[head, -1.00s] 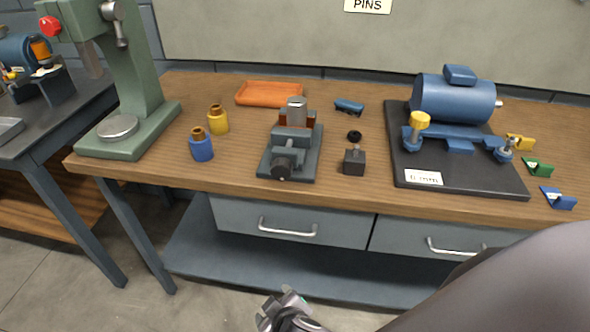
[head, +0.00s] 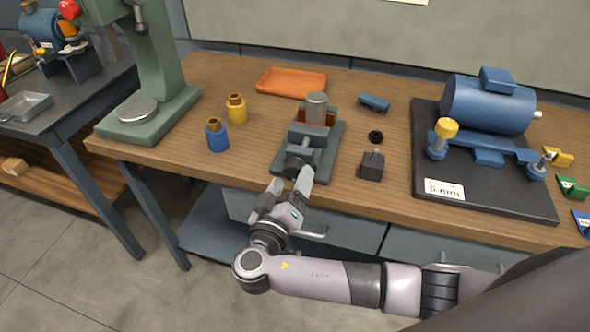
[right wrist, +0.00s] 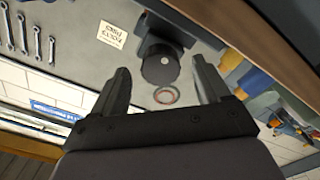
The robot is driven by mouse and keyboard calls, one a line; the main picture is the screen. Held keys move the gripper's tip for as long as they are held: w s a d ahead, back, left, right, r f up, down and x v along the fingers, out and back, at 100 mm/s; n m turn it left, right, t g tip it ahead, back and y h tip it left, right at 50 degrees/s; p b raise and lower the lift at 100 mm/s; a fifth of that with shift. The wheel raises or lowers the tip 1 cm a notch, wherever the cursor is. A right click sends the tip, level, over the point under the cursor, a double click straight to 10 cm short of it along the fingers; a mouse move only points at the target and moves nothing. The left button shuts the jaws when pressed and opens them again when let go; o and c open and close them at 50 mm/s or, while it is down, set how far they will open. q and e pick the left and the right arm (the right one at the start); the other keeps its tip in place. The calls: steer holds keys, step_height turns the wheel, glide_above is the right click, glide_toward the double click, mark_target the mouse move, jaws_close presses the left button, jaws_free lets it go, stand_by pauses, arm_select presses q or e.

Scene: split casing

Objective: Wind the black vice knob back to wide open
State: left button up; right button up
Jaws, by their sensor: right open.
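The grey-blue vice (head: 322,150) stands near the front edge of the wooden bench, with a silver cylinder (head: 316,108) upright between reddish-brown jaw faces. Its black knob (head: 292,168) faces the front edge; in the right wrist view the round dark knob (right wrist: 160,68) shows a small pale dot. My right gripper (head: 290,182) is open and empty, just in front of the knob. In the right wrist view the two fingers (right wrist: 162,72) appear on either side of the knob, with gaps; I see no contact. My left gripper is out of view.
A dark block (head: 372,167) and a black ring (head: 376,137) lie right of the vice. Blue (head: 217,137) and yellow (head: 236,110) bottles stand left, an orange tray (head: 291,82) behind. A motor on a black base (head: 425,160) is further right.

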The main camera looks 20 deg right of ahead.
mark_target(294, 176)
steer(key=shift+x, duration=1.5)
steer(key=c, duration=1)
steer(key=shift+n, duration=0.3)
